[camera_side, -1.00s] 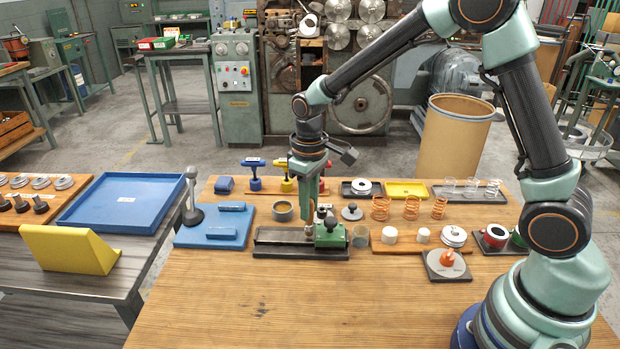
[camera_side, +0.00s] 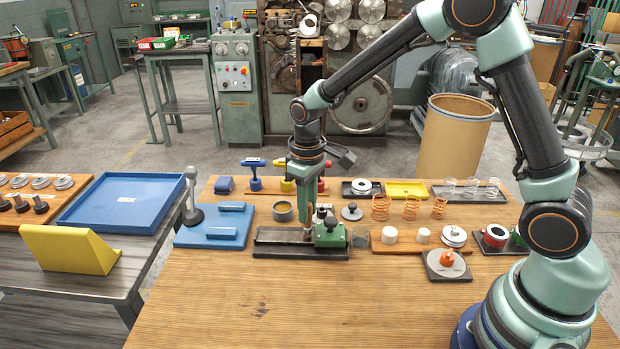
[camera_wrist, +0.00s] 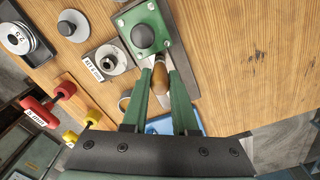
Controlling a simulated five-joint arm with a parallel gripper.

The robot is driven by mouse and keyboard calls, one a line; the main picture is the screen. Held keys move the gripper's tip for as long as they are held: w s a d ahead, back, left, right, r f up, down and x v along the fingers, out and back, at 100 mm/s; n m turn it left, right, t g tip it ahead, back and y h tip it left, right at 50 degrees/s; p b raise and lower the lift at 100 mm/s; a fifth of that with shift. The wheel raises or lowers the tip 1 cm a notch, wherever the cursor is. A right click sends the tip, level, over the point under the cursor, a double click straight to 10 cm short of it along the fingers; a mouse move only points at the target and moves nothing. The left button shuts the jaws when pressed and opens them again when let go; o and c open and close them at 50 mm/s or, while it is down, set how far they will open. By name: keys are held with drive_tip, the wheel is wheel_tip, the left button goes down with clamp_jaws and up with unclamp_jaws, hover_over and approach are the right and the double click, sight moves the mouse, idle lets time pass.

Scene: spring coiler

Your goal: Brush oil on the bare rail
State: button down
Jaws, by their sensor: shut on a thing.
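The rail fixture (camera_side: 272,243) is a long dark base on the wooden bench. A green block with a black knob (camera_side: 329,234) stands at its right end. In the wrist view the green block (camera_wrist: 160,20) is at the top, just beyond my fingertips. My gripper (camera_side: 307,222) points down over the rail, just left of the block. It is shut on a brush with a brown wooden handle, which shows between the fingers in the wrist view (camera_wrist: 160,78). The bristles are hidden, so I cannot tell whether they touch the rail.
A grey round cup (camera_side: 282,211) stands behind the rail, and a small glass jar (camera_side: 361,237) stands to its right. A blue plate with blocks (camera_side: 190,238) lies at left. Copper springs (camera_side: 380,207) stand at right. The front of the bench is clear.

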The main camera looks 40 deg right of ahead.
drive_tip(key=shift+w+a, duration=1.8)
drive_tip(key=shift+w+a, duration=0.1)
drive_tip(key=shift+w+a, duration=0.55)
drive_tip(key=shift+w+a, duration=0.6)
drive_tip(key=shift+w, duration=0.1)
drive_tip(key=shift+w+a, duration=0.45)
drive_tip(key=shift+a, duration=0.1)
drive_tip(key=shift+s+d, duration=0.1)
